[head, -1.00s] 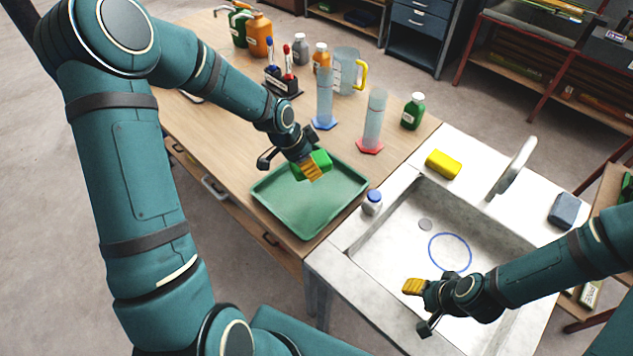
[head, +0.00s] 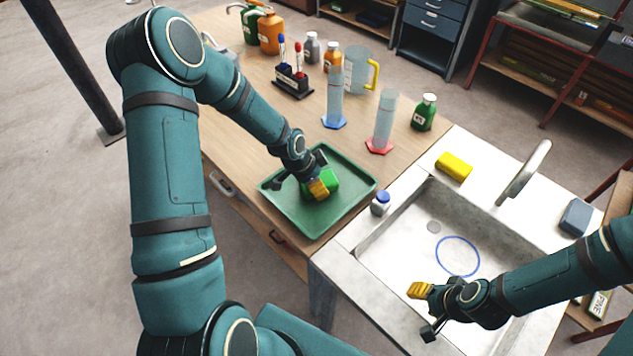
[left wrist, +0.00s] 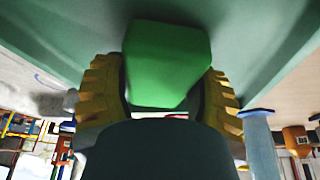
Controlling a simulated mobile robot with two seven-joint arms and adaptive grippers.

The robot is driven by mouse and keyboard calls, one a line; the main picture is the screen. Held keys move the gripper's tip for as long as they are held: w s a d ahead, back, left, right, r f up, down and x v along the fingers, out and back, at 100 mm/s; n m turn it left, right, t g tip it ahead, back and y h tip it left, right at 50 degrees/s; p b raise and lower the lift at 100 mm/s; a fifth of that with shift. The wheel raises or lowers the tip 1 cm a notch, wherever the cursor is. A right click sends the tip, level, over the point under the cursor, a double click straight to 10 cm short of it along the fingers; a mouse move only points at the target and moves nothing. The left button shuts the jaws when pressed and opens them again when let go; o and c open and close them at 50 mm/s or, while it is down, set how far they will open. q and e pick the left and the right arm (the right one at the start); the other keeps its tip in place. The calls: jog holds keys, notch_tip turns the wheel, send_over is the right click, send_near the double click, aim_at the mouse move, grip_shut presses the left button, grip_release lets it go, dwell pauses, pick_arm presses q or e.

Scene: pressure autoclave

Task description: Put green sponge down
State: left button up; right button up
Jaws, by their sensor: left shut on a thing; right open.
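The green sponge (head: 331,181) is between the yellow fingers of my left gripper (head: 319,187), low over the green tray (head: 285,208). The left wrist view shows the sponge (left wrist: 166,60) with a yellow finger on each side, and the tray's green surface (left wrist: 60,35) close by. I cannot tell for certain whether the sponge touches the tray. My right gripper (head: 421,310) is open and empty above the sink's near part.
A small blue-capped bottle (head: 380,203) stands right of the tray by the sink (head: 400,250). Two cylinders (head: 334,100) (head: 382,120) and a marker rack (head: 292,82) stand behind the tray. A yellow sponge (head: 454,166) lies on the sink's back edge.

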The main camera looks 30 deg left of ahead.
pick_arm(q)
jog(key=o, duration=1.1)
jog(key=shift+f, duration=0.1)
pick_arm(e)
jog(key=shift+f, duration=0.1)
pick_arm(q)
jog(key=shift+a+r, duration=0.1)
jog(key=shift+r, duration=0.25)
pick_arm(e)
jog(key=shift+r, duration=0.2)
pick_arm(q)
jog(key=p+v, duration=0.1)
jog(key=v, duration=1)
jog(key=shift+s+a+r+p, duration=0.1)
jog(key=shift+r+p, duration=0.15)
jog(key=shift+p, duration=0.05)
pick_arm(e)
jog(key=shift+r, duration=0.75)
